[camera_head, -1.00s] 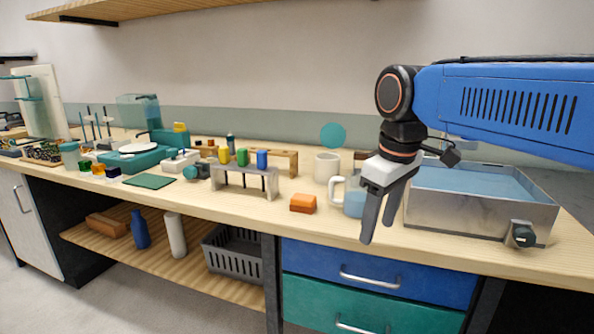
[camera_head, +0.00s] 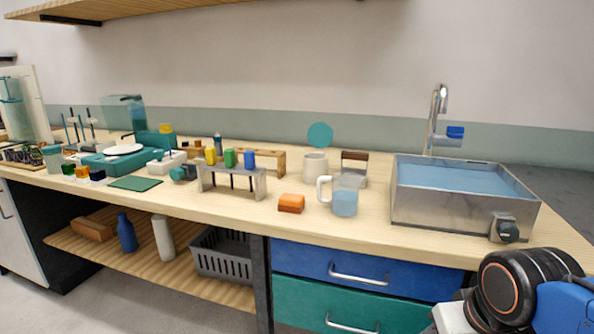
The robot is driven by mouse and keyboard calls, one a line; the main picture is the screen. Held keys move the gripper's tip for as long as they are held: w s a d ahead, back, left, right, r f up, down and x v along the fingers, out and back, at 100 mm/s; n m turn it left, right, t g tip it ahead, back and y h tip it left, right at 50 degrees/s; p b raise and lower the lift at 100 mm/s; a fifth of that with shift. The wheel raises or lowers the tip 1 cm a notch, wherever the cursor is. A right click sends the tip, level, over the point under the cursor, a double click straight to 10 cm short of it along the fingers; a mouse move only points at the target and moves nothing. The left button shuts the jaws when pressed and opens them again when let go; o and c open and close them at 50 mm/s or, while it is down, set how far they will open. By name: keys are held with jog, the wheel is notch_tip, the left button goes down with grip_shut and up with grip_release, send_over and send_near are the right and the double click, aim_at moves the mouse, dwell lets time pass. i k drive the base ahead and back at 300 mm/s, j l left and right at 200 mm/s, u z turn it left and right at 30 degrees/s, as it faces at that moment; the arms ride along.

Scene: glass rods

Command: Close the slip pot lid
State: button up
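The cream slip pot (camera_head: 315,166) stands on the bench, right of the grey rack. A round teal disc (camera_head: 319,135), which looks like its lid, stands upright above and behind the pot's rim, so the pot looks open. Any hinge is too small to make out. My gripper's fingers are out of view; only part of my arm shows at the bottom right, well apart from the pot.
A metal water basin (camera_head: 463,205) with a tap (camera_head: 433,115) is at the right. The grey rack (camera_head: 232,181) holds coloured pieces. Bare bench lies along the front edge.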

aim_at(321, 135)
jog(key=i+j, duration=0.1)
jog(key=j, duration=0.25)
jog(key=i+j, duration=0.15)
jog(key=j, duration=0.2)
jog(key=i+j, duration=0.1)
jog(key=j, duration=0.25)
jog(key=i+j, duration=0.15)
jog(key=j, duration=0.2)
jog(key=i+j, duration=0.1)
jog(key=j, duration=0.25)
